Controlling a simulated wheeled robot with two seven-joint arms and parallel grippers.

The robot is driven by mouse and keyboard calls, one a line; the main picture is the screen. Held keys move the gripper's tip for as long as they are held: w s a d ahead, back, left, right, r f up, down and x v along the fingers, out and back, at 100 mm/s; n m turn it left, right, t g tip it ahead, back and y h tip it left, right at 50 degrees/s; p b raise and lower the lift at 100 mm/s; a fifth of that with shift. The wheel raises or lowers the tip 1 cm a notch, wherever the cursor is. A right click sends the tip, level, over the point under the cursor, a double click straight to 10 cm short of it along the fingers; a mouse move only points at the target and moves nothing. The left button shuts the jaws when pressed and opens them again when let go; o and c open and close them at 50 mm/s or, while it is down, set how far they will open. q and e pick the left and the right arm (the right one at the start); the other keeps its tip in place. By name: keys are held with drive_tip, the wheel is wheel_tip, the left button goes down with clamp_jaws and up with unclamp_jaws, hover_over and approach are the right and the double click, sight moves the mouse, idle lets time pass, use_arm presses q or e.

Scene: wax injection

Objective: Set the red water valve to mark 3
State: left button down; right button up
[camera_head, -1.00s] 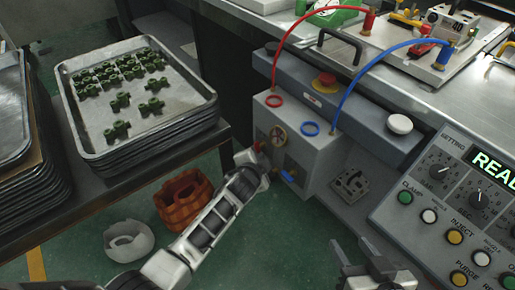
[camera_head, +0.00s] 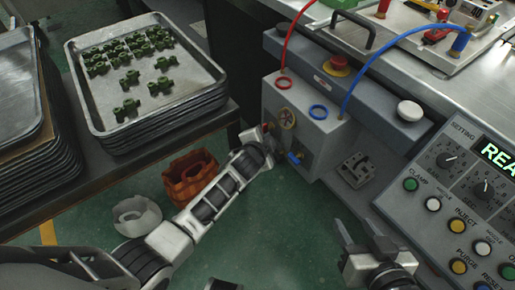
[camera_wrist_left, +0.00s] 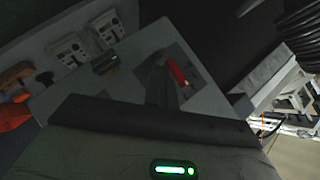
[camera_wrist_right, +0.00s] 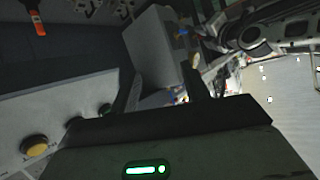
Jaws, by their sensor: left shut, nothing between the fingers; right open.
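The grey valve box (camera_head: 313,137) stands below the machine's edge in the head view. The red water valve (camera_head: 267,127) shows as a small red bit at the box's left side, largely hidden by my left gripper (camera_head: 266,139). In the left wrist view, the red valve handle (camera_wrist_left: 178,72) lies slanted right beside the shut fingers of my left gripper (camera_wrist_left: 166,86); I cannot tell whether they touch. The mark it points to is not readable. A blue valve (camera_head: 294,158) sits lower on the box. My right gripper (camera_head: 358,233) is open and empty, low in front of the control panel.
The control panel (camera_head: 455,205) with knobs and buttons is at right. A tray (camera_head: 75,95) of green parts stands on a bench at left.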

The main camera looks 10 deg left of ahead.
use_arm(q)
drive_tip(key=p+v, duration=0.4)
drive_tip(key=v, duration=1.1)
drive_tip(key=shift+s, duration=0.3)
use_arm(e)
drive_tip(key=shift+d+r+g, duration=0.1)
drive_tip(key=shift+r+g, duration=0.2)
drive_tip(key=shift+r, duration=0.65)
drive_tip(key=shift+r, duration=0.15)
use_arm(q)
drive_tip(key=s+a+r+n+h+p, duration=0.1)
drive_tip(key=s+r+n+p, duration=0.1)
drive_tip(key=s+n, duration=0.3)
drive_tip(key=s+a+r+n+g+h+p, duration=0.1)
drive_tip(key=s+a+r+n+p, duration=0.1)
drive_tip(key=s+r+n, duration=0.2)
drive_tip(key=s+n, duration=0.1)
drive_tip(key=s, duration=0.2)
drive_tip(key=shift+s+r, duration=0.25)
drive_tip(key=shift+s, duration=0.15)
use_arm(e)
drive_tip(key=shift+d+r, duration=0.2)
drive_tip(key=shift+r, duration=0.4)
